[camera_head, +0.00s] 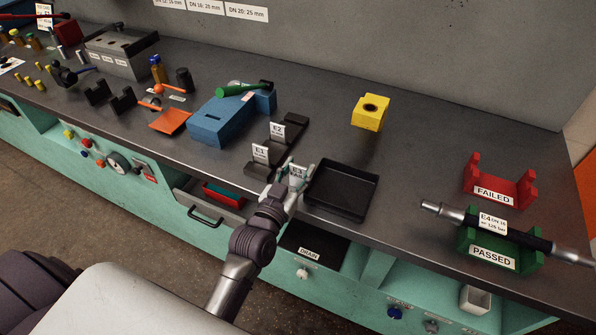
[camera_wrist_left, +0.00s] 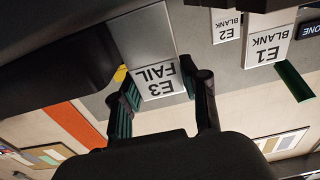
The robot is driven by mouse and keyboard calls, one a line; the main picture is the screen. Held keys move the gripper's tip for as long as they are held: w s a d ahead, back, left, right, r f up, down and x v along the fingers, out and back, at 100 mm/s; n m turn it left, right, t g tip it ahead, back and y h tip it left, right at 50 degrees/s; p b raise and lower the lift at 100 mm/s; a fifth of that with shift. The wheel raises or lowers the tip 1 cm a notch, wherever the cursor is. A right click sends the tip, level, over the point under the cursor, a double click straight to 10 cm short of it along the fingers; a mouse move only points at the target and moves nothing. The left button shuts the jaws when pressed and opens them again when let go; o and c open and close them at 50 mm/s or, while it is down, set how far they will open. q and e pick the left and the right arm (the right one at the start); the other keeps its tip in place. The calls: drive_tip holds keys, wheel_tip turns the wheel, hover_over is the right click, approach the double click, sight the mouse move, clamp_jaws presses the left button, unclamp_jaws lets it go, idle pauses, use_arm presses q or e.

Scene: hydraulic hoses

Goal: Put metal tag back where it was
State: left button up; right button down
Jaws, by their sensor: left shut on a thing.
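My left gripper (camera_head: 288,176) is at the bench's front edge, just left of the black tray. It is shut on a metal tag (camera_wrist_left: 155,78), which reads "E3 FAIL" upside down between the fingers in the left wrist view. In the head view the tag (camera_head: 298,172) is small and partly covered by the fingers. Tags E1 (camera_head: 261,153) and E2 (camera_head: 277,131) stand on dark holders left of and behind the gripper. In the left wrist view, E1 (camera_wrist_left: 270,46) and E2 (camera_wrist_left: 226,24) both read "BLANK". Whether the held tag touches a holder I cannot tell. My right gripper is not in view.
The empty black tray (camera_head: 343,190) lies close right of the gripper. A red FAILED stand (camera_head: 497,187) is empty; a green PASSED stand (camera_head: 497,252) carries a hose with tag E4 (camera_head: 491,222). A blue vise (camera_head: 222,118) and yellow block (camera_head: 370,111) stand behind. A drawer (camera_head: 205,213) is open below.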

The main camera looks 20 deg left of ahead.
use_arm(q)
drive_tip(key=shift+s, duration=0.15)
drive_tip(key=shift+s+d, duration=0.1)
drive_tip(key=o, duration=0.9)
drive_tip(key=shift+c, duration=0.2)
drive_tip(key=o, duration=0.4)
drive_tip(key=shift+f, duration=0.1)
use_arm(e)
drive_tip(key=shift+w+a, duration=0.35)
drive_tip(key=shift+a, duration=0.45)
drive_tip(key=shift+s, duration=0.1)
use_arm(q)
drive_tip(key=shift+r, duration=0.3)
drive_tip(key=shift+s+a+f+b, duration=0.1)
drive_tip(key=shift+s+b, duration=0.3)
drive_tip(key=shift+s, duration=2.6)
drive_tip(key=shift+s+a+f+b, duration=0.1)
drive_tip(key=shift+s+b, duration=0.3)
drive_tip(key=shift+s, duration=2.55)
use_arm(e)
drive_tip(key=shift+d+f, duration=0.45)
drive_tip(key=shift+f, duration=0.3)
